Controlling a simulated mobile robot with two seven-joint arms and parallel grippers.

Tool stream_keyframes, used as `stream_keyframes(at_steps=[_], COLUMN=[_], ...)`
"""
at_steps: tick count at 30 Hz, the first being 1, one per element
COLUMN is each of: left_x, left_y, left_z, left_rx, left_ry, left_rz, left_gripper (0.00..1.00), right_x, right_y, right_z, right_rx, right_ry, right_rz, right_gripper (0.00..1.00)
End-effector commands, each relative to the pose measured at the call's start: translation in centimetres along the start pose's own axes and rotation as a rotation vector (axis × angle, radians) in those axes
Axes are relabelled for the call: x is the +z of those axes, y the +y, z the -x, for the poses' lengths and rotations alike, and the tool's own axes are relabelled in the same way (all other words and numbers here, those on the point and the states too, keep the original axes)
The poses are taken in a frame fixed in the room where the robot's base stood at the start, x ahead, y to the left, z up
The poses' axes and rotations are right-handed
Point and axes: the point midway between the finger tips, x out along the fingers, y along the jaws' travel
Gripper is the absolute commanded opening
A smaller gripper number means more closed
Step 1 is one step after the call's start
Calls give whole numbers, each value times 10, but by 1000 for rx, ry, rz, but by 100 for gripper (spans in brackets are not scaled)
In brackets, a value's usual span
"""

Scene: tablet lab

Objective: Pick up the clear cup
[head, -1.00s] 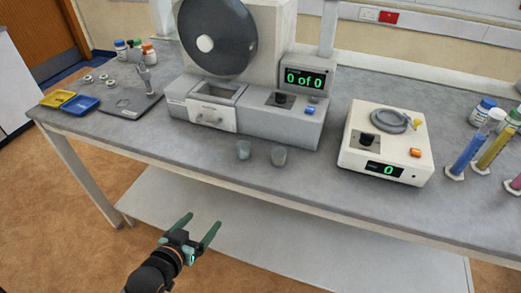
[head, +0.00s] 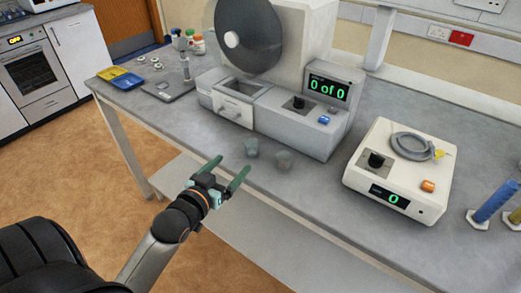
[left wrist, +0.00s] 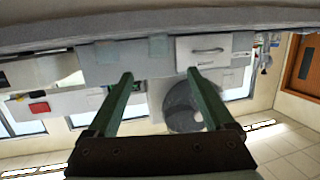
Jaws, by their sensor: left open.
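Two small translucent cups stand upright near the bench's front edge. The left one (head: 251,147) looks slightly greenish; the right one (head: 284,160) looks greyer. I cannot tell for certain which is the clear cup. In the left wrist view, which is upside down, two pale cup shapes (left wrist: 158,47) show faintly beyond the fingers. My left gripper (head: 231,166) is open and empty, in front of the bench edge, just short of the left cup. Its green fingers (left wrist: 160,78) are spread apart in the left wrist view. My right gripper is not in view.
A grey machine (head: 270,110) with a dark disc and a drawer stands behind the cups. A white device (head: 400,172) with a knob is to the right. Blue and yellow trays (head: 121,78) lie at the left. The bench front (head: 330,200) is bare right of the cups.

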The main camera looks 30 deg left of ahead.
Motion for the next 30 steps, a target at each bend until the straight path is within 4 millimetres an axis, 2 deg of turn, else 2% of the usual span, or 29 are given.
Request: stream_keyframes(at_steps=[5,12,20,30], left_x=[-2,-1,0,2], left_y=[-1,0,0,2], left_z=[-20,-59,-76,-118], left_rx=[-1,-1,-1,-2], left_ry=[4,3,1,2], left_rz=[0,0,-1,0], left_gripper=[86,86,86,86], right_x=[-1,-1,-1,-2], right_y=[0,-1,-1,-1], right_z=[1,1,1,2], right_rx=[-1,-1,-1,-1], right_ry=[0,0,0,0], right_rz=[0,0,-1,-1], right_gripper=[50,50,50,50])
